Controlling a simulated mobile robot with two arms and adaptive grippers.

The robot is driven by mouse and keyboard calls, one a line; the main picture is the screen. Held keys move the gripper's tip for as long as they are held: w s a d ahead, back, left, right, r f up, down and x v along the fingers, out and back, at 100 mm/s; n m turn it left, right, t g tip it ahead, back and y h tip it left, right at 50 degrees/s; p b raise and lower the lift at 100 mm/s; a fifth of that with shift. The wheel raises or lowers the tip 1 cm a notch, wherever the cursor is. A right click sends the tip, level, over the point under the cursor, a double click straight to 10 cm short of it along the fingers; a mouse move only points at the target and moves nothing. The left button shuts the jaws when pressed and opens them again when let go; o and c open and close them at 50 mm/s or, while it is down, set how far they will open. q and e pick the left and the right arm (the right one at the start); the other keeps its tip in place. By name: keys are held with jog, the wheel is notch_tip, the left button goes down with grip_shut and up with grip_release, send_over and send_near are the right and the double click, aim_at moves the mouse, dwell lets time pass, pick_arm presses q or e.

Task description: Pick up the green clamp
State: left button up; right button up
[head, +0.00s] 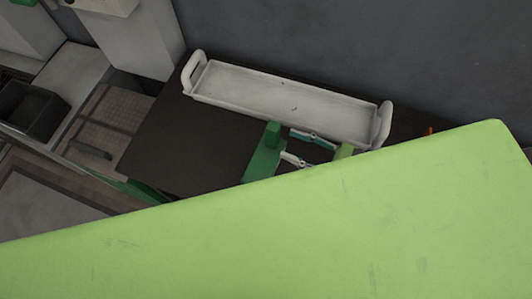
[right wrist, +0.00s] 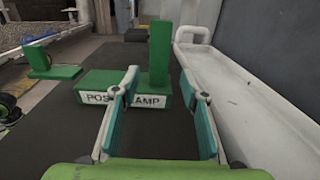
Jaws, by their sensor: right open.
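The green clamp (head: 262,158) stands on the dark tabletop in front of the white tray. In the right wrist view the clamp (right wrist: 159,55) has an upright block on a low base with a partly hidden label reading "POS… …LAMP". My right gripper (head: 296,146) is open, with teal and white fingers pointing at the clamp. In the right wrist view its fingertips (right wrist: 160,76) are apart, and the upright block shows between them, just beyond. The left finger covers part of the label. Contact cannot be told. My left gripper is not in view.
A long white tray (head: 220,91) with raised end handles lies along the wall, close on the right in the wrist view. Another green piece (right wrist: 52,72) stands at the left. Dark tabletop (head: 195,140) left of the clamp is bare. My light green arm hides much of the head view.

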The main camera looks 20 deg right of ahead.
aim_at(278, 140)
jog(key=shift+w+a, duration=0.2)
jog(key=shift+a, duration=0.1)
jog(key=p+x, duration=0.2)
jog(key=x, duration=0.3)
jog(key=shift+s+p, duration=0.1)
jog(key=shift+p, duration=0.2)
jog(key=shift+a, duration=0.2)
grip_shut()
